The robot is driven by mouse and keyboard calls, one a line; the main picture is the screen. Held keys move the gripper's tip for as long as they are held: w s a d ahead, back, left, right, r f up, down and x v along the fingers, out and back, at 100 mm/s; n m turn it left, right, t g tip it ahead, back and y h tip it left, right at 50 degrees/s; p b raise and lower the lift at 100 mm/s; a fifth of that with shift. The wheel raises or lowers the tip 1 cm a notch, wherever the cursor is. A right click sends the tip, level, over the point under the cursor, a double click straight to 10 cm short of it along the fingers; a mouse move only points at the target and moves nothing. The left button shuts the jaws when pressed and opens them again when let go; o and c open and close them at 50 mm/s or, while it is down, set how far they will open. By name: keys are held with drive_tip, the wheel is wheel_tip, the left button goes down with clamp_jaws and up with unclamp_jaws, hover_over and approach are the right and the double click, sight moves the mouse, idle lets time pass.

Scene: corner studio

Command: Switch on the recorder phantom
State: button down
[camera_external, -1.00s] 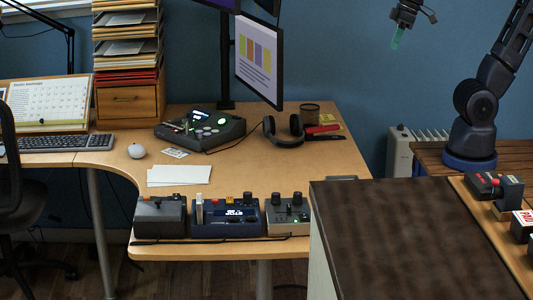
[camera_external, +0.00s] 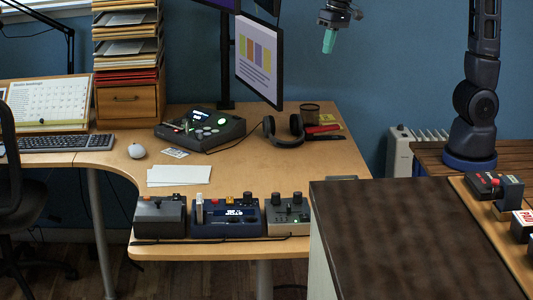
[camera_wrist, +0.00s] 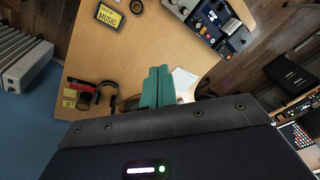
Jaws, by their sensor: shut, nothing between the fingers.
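A dark blue device with a lit display and a row of small coloured buttons (camera_external: 238,230), likely the recorder, stands in the middle of the front row on the desk. It also shows at the upper right of the wrist view (camera_wrist: 222,28). A phantom switch cannot be made out on it. My gripper (camera_external: 328,42), with teal fingers, is high in the air, well above and to the right of the device, touching nothing. In the wrist view its fingers (camera_wrist: 160,88) are together and empty, pointing down towards the desk.
A dark grey box (camera_external: 160,216) and a beige knobbed box (camera_external: 288,218) flank the blue device. A console (camera_external: 200,128), headphones (camera_external: 284,130) and a monitor (camera_external: 259,62) stand behind. A brown-topped cabinet (camera_external: 405,240) is at right. The desk middle is mostly clear.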

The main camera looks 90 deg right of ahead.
drive_tip(key=w+a+f+m+g, duration=0.1)
drive_tip(key=w+a+f+m, duration=0.1)
drive_tip(key=w+f, duration=0.45)
drive_tip(key=w+a+f+m, duration=0.2)
drive_tip(key=w+f+m, duration=0.1)
drive_tip(key=w, duration=0.6)
drive_tip(key=m+g+h, duration=0.1)
drive_tip(key=m, duration=0.4)
hover_over(230, 198)
drive_tip(key=a, duration=0.2)
wheel_tip(230, 198, down, 18)
drive_tip(key=shift+d+r, duration=0.15)
drive_tip(key=f, duration=0.4)
drive_tip(key=d+f, duration=0.1)
drive_tip(key=f, duration=0.9)
drive_tip(key=shift+d, duration=0.4)
drive_tip(key=shift+f, duration=0.1)
drive_tip(key=shift+a, duration=0.1)
